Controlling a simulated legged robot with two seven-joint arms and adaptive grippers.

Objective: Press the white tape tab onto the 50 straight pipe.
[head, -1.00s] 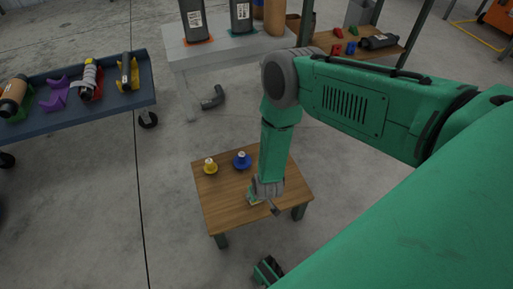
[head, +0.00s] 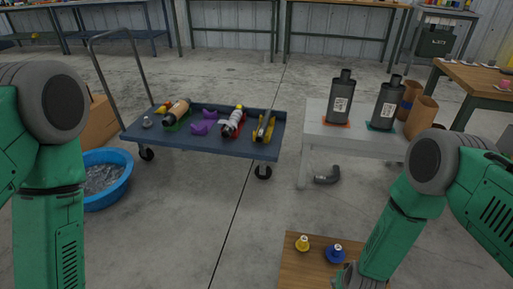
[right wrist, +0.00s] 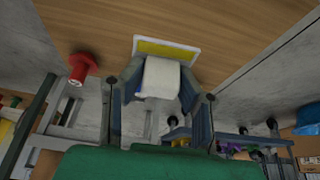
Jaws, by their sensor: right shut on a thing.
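In the right wrist view my right gripper (right wrist: 160,92) is shut on a small white piece, seemingly the white tape tab (right wrist: 161,76), held between its fingers. A yellow plate with a white border (right wrist: 167,50) shows right behind it against the wooden table; whether the piece touches it I cannot tell. In the head view my right gripper (head: 346,277) is at the bottom edge, partly cut off. Pipe-like parts lie on the blue cart: one with white bands (head: 234,122) and a thin one on a yellow holder (head: 264,128). Which is the 50 straight pipe I cannot tell. My left gripper is out of frame.
The small wooden table (head: 293,270) carries a yellow knob (head: 302,243) and a blue knob (head: 335,253). The blue cart (head: 200,148) stands beyond, left of a grey table (head: 312,145) with mufflers. A blue tub (head: 108,180) is at left.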

